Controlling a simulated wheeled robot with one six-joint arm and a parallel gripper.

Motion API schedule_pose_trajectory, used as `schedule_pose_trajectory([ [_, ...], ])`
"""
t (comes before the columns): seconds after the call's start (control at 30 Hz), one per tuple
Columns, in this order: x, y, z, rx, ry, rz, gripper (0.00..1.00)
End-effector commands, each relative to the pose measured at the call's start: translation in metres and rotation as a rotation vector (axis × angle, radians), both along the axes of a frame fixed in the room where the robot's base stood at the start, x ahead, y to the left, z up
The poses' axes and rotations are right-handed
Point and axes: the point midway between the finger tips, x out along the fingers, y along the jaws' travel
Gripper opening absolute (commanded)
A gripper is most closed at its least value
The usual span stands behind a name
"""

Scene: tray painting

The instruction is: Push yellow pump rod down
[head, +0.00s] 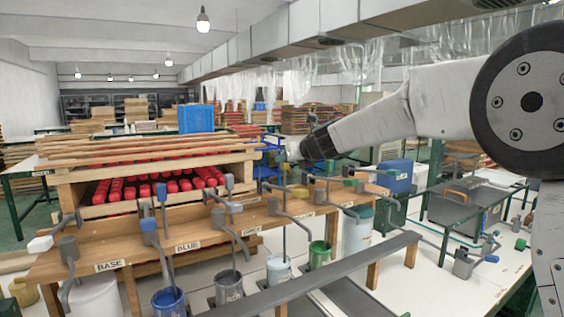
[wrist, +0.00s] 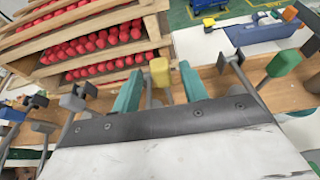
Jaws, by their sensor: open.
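The yellow pump rod's block-shaped knob (wrist: 160,72) shows in the wrist view, between the two teal fingers of my gripper (wrist: 160,78). The fingers are apart, with a gap on each side of the knob, and I cannot tell whether either touches it. In the head view my gripper (head: 292,150) is over the middle of the wooden pump bench. A yellow knob (head: 300,193) shows just below it there. The rod's lower part is hard to make out.
Other pump handles stand along the bench (head: 140,250), including a blue one (head: 148,225) and a green knob (wrist: 283,63) to the right. Paint pots, such as the blue pot (head: 168,300), stand in front. A wooden rack (head: 65,175) with red items is behind.

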Motion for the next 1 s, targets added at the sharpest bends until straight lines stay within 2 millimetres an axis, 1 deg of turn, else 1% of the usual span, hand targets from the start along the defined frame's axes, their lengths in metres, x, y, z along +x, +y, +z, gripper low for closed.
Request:
schedule_pose_trajectory([
  [0.03,0.008,0.006,-0.005,-0.002,0.001,0.001,0.44],
  [0.1,0.016,0.012,-0.010,-0.002,0.001,0.002,0.44],
  [0.3,0.035,0.024,-0.018,-0.003,-0.001,0.001,0.44],
  [0.43,0.040,0.026,-0.020,-0.002,-0.002,0.001,0.44],
  [0.67,0.040,0.027,-0.020,-0.003,-0.002,0.002,0.44],
  [0.7,0.040,0.027,-0.020,-0.003,-0.002,0.002,0.38],
  [0.73,0.040,0.027,-0.020,-0.003,-0.002,0.002,0.30],
  [0.83,0.040,0.027,-0.020,-0.003,-0.002,0.001,0.02],
  [0.87,0.040,0.027,-0.020,-0.003,-0.002,0.001,0.00],
  [0.97,0.040,0.028,-0.020,-0.003,-0.002,0.002,0.00],
  [1.0,0.039,0.031,-0.022,-0.003,-0.001,0.006,0.00],
])
